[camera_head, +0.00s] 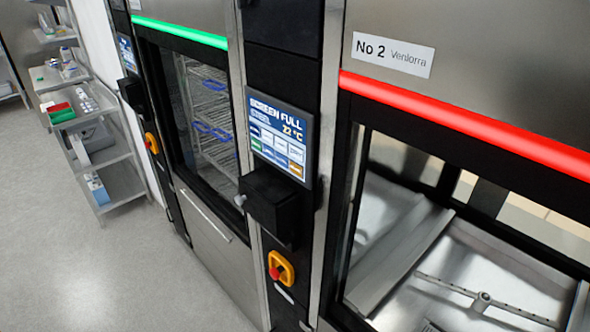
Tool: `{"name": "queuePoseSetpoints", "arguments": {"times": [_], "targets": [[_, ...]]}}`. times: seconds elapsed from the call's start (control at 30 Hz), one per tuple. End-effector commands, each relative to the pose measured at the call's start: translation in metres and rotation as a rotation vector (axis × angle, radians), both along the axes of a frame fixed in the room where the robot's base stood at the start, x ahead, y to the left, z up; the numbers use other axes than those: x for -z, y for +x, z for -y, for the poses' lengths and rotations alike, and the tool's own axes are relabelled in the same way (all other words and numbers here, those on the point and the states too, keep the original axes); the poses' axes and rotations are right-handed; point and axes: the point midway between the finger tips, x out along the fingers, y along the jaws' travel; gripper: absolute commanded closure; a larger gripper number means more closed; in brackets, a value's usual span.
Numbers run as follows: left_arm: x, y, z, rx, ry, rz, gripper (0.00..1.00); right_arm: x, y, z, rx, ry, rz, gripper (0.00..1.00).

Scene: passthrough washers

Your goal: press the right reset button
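Neither of my grippers is in view. Two washers stand side by side. The right one, labelled No 2 (393,54), has a lit red bar (470,122). Between the washers is a dark panel with a touchscreen (277,140) reading "SCREEN FULL" and 22 °C. Below it a black box (272,208) sticks out, with a small light-grey knob or button (240,200) on its left side. Lower down is a red knob on a yellow plate (280,268). A similar red and yellow knob (152,143) is on the panel farther left. I cannot tell which part is the reset button.
The left washer has a green light bar (180,32) and wire racks (208,115) behind its glass. The right chamber shows a spray arm (482,301) and no rack. A steel shelf cart (122,185) stands far left. The grey floor (110,275) in front is clear.

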Motion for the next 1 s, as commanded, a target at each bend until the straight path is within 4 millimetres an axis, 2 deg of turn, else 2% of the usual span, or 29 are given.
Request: {"name": "queuePoseSetpoints", "arguments": {"times": [0.07, 0.1, 0.2, 1.0], "targets": [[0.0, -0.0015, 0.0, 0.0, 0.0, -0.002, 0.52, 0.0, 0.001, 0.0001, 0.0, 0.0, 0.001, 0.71], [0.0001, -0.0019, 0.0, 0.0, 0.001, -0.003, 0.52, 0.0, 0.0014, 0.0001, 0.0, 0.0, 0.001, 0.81], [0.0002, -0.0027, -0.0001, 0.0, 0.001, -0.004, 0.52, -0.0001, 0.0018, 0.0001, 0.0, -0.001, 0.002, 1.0], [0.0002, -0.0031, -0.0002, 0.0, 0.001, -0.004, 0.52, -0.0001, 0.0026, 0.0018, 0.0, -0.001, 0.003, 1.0]]}}
